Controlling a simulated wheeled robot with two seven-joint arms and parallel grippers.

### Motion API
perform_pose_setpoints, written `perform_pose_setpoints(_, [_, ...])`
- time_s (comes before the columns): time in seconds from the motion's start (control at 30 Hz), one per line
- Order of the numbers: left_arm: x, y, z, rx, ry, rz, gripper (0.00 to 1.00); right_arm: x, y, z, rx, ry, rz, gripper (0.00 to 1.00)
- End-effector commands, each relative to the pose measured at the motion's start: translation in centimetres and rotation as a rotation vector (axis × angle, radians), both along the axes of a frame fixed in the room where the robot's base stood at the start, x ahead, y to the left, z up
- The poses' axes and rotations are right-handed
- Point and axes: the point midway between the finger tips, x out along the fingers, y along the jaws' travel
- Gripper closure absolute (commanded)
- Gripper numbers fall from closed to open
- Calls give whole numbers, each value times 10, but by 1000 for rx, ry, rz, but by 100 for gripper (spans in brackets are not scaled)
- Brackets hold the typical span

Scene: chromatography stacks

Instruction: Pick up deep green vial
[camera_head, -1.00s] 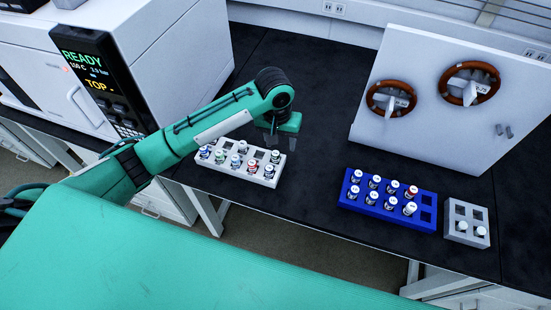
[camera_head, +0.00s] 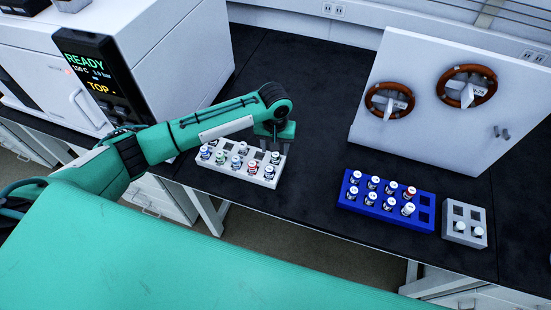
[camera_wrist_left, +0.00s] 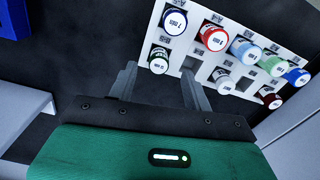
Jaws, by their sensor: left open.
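The deep green vial (camera_wrist_left: 158,60) has a white cap with a dark green ring and stands in an end slot of the white rack (camera_wrist_left: 192,58). In the head view the deep green vial (camera_head: 275,157) is at the right end of the rack's back row. My left gripper (camera_wrist_left: 159,72) is open, pointing down over that end, its fingers either side of the vial in the wrist picture. The wrist view does not show contact. In the head view my left gripper (camera_head: 275,145) is just above the back row. My right gripper is not in view.
A blue rack (camera_head: 432,204) with several vials and a small grey rack (camera_head: 463,240) stand to the right. A white cabinet (camera_head: 430,125) with two brown rings is behind them. A machine (camera_head: 180,60) is at the left. Other vials stand close beside the deep green one.

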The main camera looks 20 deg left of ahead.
Motion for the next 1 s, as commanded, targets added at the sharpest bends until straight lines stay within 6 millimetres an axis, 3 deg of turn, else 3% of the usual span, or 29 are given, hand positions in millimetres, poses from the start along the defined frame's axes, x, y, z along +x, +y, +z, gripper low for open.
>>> perform_pose_setpoints(0.3, [0,-1,-42,2,1,1,50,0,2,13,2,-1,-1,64])
perform_pose_setpoints(0.57, [0,-1,-45,1,0,0,50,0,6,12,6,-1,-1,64])
perform_pose_setpoints(0.8, [0,-1,-45,1,0,0,95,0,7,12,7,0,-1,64])
perform_pose_setpoints(1.0, [0,-1,-44,1,0,0,98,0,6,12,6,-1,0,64])
